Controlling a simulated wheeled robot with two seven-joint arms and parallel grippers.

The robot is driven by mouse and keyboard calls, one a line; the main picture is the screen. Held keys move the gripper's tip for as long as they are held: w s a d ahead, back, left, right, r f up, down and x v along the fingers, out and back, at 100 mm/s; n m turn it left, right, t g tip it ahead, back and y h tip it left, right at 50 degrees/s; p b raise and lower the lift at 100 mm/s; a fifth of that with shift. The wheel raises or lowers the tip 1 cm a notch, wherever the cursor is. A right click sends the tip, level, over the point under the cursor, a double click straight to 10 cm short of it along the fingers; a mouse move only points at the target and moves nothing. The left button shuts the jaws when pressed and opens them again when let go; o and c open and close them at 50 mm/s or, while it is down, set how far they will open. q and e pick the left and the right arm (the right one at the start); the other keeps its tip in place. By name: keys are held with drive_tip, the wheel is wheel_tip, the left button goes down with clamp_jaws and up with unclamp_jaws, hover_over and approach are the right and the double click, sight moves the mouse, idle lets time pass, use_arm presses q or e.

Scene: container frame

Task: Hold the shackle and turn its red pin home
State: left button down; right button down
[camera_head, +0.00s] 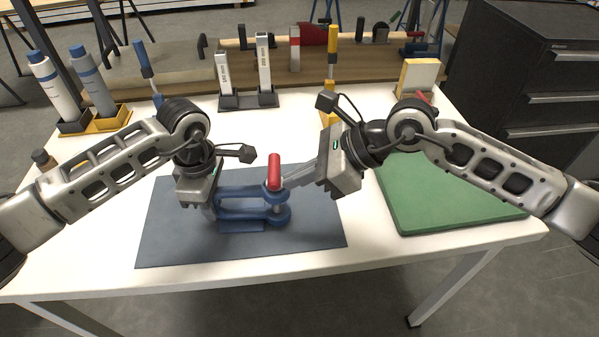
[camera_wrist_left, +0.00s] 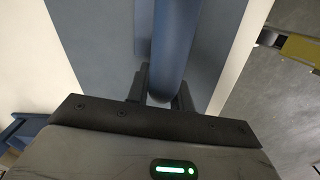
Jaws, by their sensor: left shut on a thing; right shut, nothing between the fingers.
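A blue shackle (camera_head: 240,206) stands on the dark blue-grey mat (camera_head: 170,240), with its two eyes at the right end. A red pin (camera_head: 274,172) stands upright in the eyes. My left gripper (camera_head: 211,203) is shut on the bow of the shackle at its left end; the left wrist view shows the blue bow (camera_wrist_left: 175,50) between its fingers (camera_wrist_left: 160,88). My right gripper (camera_head: 287,182) is shut with nothing between its fingers. Its fingertips are beside the red pin's lower part, on its right; I cannot tell whether they touch it.
A green mat (camera_head: 440,200) lies at the right of the white table (camera_head: 300,272). Two white upright blocks stand in a dark holder (camera_head: 248,100) at the back. The table's front strip is clear.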

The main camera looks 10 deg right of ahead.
drive_tip(key=s+a+m+t+h, duration=0.1)
drive_tip(key=a+m+t+h, duration=0.1)
drive_tip(key=a+m+t, duration=0.2)
drive_tip(key=shift+a+m, duration=0.6)
drive_tip(key=shift+a, duration=0.55)
drive_tip(key=shift+r, duration=0.1)
idle(1.5)
